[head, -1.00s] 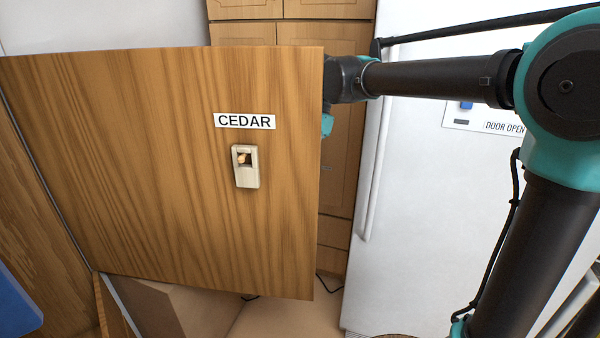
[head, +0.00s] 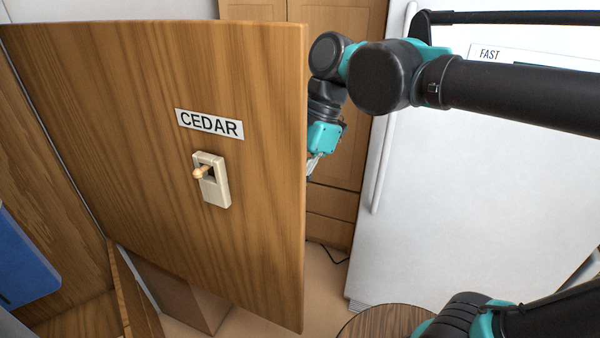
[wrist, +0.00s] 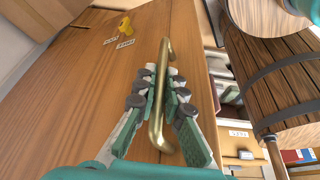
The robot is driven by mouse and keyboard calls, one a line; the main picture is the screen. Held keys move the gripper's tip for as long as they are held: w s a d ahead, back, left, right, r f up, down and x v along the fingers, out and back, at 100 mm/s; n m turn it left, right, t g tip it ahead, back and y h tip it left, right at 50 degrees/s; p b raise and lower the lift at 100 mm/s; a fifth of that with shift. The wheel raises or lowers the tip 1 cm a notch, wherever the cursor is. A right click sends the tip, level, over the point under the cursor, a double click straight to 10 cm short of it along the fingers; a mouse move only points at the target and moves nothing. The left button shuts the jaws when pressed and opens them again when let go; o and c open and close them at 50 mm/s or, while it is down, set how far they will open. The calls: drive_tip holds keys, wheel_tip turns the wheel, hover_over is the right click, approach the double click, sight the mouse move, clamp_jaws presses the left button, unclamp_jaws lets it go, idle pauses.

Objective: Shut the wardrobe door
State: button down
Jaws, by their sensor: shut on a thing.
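The wooden wardrobe door (head: 110,130) stands open in the head view, its broad face towards me. It bears a CEDAR label (head: 209,123) and a pale switch-like fitting (head: 216,185) with a small peg. My gripper (head: 314,166) is at the door's right edge, its fingers partly hidden behind the door. In the wrist view, the door's other face (wrist: 75,95) carries a long brass handle (wrist: 157,128). My gripper (wrist: 158,88) is shut on that handle, with one finger on each side. The handle is hidden in the head view.
A white fridge-like unit (head: 460,210) stands at the right, with wooden cabinets (head: 348,115) behind my gripper. A brown box (head: 180,295) lies below the door. A blue object (head: 22,262) is at the left. A round wooden top (head: 375,322) is at the bottom.

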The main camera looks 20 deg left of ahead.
drive_tip(key=s+a, duration=0.1)
drive_tip(key=s, duration=0.8)
drive_tip(key=s+a, duration=0.2)
drive_tip(key=s, duration=0.7)
drive_tip(key=shift+s+a, duration=0.15)
drive_tip(key=shift+a, duration=0.1)
drive_tip(key=c, duration=1.6)
unclamp_jaws()
drive_tip(key=v, duration=1.2)
